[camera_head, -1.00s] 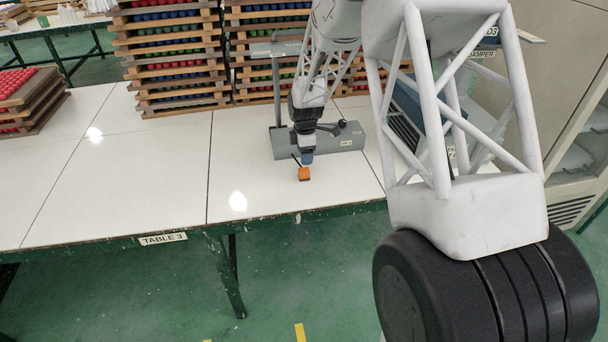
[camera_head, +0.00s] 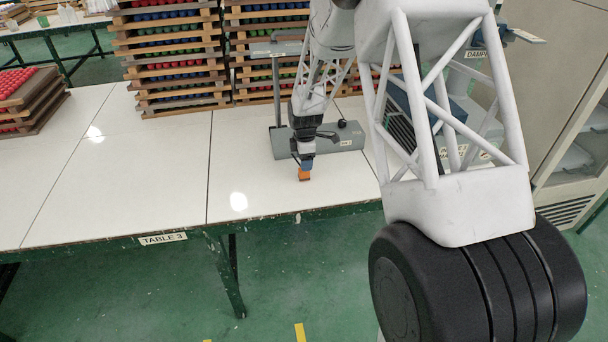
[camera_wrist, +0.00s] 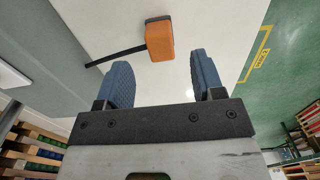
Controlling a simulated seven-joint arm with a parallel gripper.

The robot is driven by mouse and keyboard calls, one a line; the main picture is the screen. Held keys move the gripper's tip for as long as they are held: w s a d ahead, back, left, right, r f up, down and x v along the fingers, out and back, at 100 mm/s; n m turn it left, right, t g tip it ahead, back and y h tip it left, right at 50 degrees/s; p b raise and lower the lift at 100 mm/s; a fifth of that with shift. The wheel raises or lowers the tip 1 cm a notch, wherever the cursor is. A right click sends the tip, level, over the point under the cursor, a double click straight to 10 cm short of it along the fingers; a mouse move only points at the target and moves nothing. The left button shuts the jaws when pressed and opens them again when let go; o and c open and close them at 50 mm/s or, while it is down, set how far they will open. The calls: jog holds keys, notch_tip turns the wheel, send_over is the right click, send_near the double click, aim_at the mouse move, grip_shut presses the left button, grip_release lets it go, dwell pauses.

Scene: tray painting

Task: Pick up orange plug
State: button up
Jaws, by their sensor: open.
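The orange plug (camera_head: 304,175) is a small orange block lying on the white table near its front edge. In the wrist view the orange plug (camera_wrist: 160,39) shows with a dark strip reaching from it toward the lower left. My gripper (camera_head: 306,166) is just above and behind the plug in the head view. In the wrist view my gripper (camera_wrist: 163,75) has its two blue fingers apart with nothing between them. The plug lies beyond the fingertips, roughly in line with the gap. I cannot tell whether a finger touches it.
A grey fixture with an upright post (camera_head: 345,141) stands on the table (camera_head: 150,170) just behind my gripper. Stacks of wooden trays (camera_head: 175,60) with coloured pieces line the back. More stacked trays (camera_head: 28,100) stand at far left.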

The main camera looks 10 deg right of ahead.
aim_at(304, 174)
jog(key=shift+a+f, duration=0.1)
jog(key=shift+f, duration=2.5)
jog(key=c, duration=1)
